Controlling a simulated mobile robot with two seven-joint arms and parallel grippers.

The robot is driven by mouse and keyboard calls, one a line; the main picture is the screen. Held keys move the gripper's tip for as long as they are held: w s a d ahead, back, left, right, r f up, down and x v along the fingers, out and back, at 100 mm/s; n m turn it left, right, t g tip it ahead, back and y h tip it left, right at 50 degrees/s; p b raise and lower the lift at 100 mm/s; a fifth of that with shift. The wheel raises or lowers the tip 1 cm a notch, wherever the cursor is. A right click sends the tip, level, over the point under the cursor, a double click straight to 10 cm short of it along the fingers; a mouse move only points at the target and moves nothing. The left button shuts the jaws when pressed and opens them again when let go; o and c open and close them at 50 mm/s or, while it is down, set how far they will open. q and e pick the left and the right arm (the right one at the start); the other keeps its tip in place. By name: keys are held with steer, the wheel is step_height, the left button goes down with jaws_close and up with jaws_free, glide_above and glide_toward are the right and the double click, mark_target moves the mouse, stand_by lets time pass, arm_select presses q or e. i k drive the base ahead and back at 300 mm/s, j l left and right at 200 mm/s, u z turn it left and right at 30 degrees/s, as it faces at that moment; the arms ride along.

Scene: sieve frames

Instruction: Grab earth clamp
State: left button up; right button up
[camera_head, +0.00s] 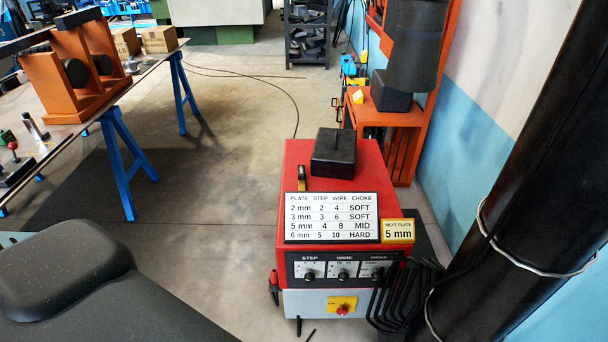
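A red welding machine (295,240) stands on the floor at centre right. A small red and black clamp-like piece (274,284) hangs at the left side of its front; it may be the earth clamp, but it is too small to be sure. Coiled black cable (400,292) hangs at the machine's front right. A chart of plate, step, wire and choke values (332,217) stands on the machine, beside a yellow sign reading "NEXT PLATE 5 mm" (397,231). Three knobs marked STEP, WIRE and CHOKE are on the front panel (343,269). Neither gripper is in view.
A black box (333,152) sits on the machine's top. A workbench with blue trestle legs (125,165) and an orange fixture (70,75) stands at left. An orange rack (400,150) stands behind, by the wall. The floor (215,170) between bench and machine is mostly clear.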

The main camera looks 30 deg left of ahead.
mark_target(301, 174)
steer(key=j+z, duration=0.2)
steer(key=j, duration=0.35)
steer(key=j+z, duration=0.2)
steer(key=j, duration=0.35)
steer(key=j+z, duration=0.2)
steer(key=j, duration=0.35)
steer(key=k+j+z, duration=0.2)
steer(key=j, duration=0.3)
steer(key=j+z, duration=0.2)
steer(key=j, duration=0.35)
steer(key=j+z, duration=0.3)
steer(key=j, duration=1.45)
steer(key=i+z, duration=0.05)
steer(key=i, duration=0.05)
